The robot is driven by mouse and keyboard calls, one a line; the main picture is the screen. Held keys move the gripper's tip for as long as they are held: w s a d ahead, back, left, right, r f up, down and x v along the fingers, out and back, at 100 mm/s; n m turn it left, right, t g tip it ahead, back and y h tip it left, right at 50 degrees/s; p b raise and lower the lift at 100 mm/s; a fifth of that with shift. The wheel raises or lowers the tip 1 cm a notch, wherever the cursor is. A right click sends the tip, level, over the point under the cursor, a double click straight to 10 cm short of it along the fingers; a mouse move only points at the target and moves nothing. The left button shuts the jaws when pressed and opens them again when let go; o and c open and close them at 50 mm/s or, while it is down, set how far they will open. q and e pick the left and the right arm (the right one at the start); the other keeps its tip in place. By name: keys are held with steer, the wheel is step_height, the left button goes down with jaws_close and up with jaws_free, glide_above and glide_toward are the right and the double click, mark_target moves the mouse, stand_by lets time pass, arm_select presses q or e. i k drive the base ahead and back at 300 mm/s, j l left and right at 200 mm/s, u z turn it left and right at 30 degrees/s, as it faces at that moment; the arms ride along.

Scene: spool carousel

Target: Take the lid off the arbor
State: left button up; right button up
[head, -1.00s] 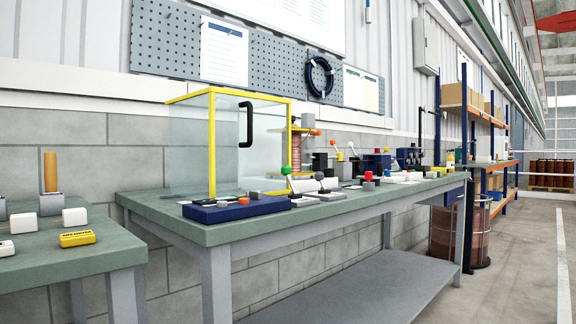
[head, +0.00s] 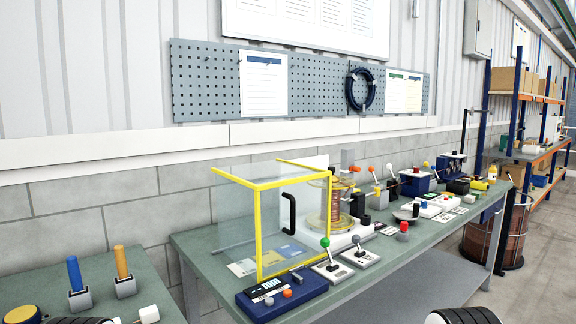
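A copper-coloured spool (head: 335,205) with pale flanges stands on the workbench behind a yellow-framed clear guard (head: 258,225) with a black handle (head: 289,214). A white machine body is beside the spool. The arbor and its lid cannot be told apart here; the guard and machine parts hide some of that area. Neither gripper shows in the head view; only dark ribbed and white parts that look like my own arms enter at the bottom edge, left and right.
A blue control box (head: 283,293) and two lever boxes, one with a green knob (head: 325,242), line the bench's front edge. Several small devices crowd its right part. A left table (head: 62,286) holds blue and orange handles in grey blocks. A shelf rack (head: 530,120) stands at right.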

mark_target(335, 179)
steer(key=i+l+u, duration=0.1)
steer(key=l+u, duration=0.15)
steer(key=u, duration=0.15)
steer(key=l+u, duration=0.35)
steer(key=i+l+u, duration=0.1)
steer(key=u, duration=0.3)
steer(key=l+u, duration=0.4)
